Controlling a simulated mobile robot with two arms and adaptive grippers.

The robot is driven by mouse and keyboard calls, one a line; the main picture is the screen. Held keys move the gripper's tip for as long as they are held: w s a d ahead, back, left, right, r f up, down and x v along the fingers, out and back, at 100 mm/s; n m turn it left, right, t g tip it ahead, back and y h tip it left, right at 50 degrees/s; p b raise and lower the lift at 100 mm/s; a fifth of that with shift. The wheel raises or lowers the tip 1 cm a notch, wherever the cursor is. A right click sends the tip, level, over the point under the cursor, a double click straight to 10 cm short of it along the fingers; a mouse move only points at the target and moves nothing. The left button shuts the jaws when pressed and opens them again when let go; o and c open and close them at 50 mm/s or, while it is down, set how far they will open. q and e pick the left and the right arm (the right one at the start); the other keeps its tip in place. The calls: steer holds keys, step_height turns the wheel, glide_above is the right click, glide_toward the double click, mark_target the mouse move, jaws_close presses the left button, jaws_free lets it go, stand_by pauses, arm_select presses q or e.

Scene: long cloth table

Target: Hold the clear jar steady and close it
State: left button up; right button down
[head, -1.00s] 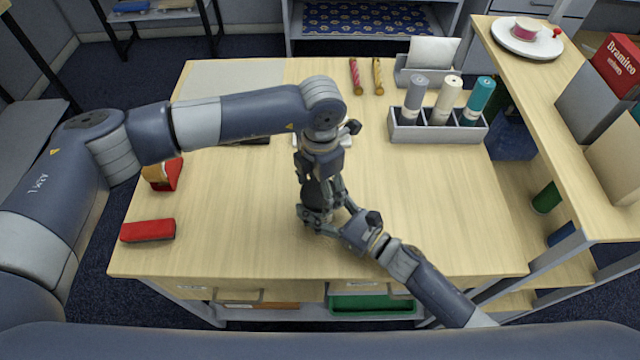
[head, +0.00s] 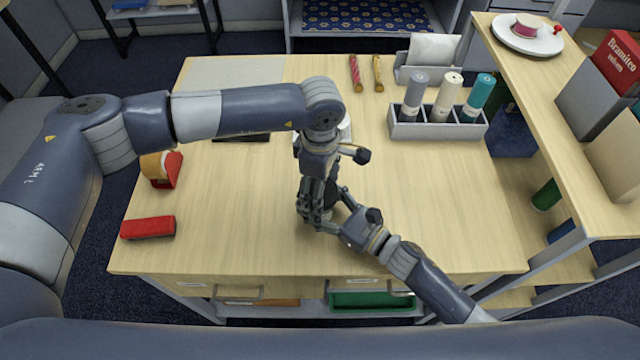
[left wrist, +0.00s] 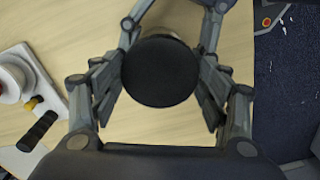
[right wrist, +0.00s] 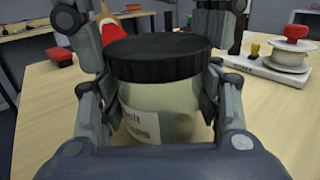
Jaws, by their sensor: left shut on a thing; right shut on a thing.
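The clear jar (right wrist: 160,110) stands upright, with a pale label on its front. Its black lid (right wrist: 158,55) sits level on top in the right wrist view; whether it is tight I cannot tell. My right gripper (right wrist: 155,100) is shut on the jar body from the side. My left gripper (head: 318,208) comes down from above and is shut on the lid, which shows as a dark disc in the left wrist view (left wrist: 160,72). In the head view my grippers hide most of the jar; my right gripper (head: 334,212) meets it from the lower right.
A red case (head: 148,228) and a red-and-tan tape dispenser (head: 162,170) lie at left. A grey rack of thread cones (head: 437,130) stands back right. A white device with a spool (right wrist: 275,60) is behind the jar. The table's right front is clear.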

arm_select(q)
steer(key=m, duration=0.6)
steer(key=shift+m, duration=0.4)
steer(key=m, duration=1.2)
steer(key=shift+a+m, duration=0.1)
steer(key=shift+m, duration=0.3)
steer(key=m, duration=0.7)
steer(key=o, duration=0.8)
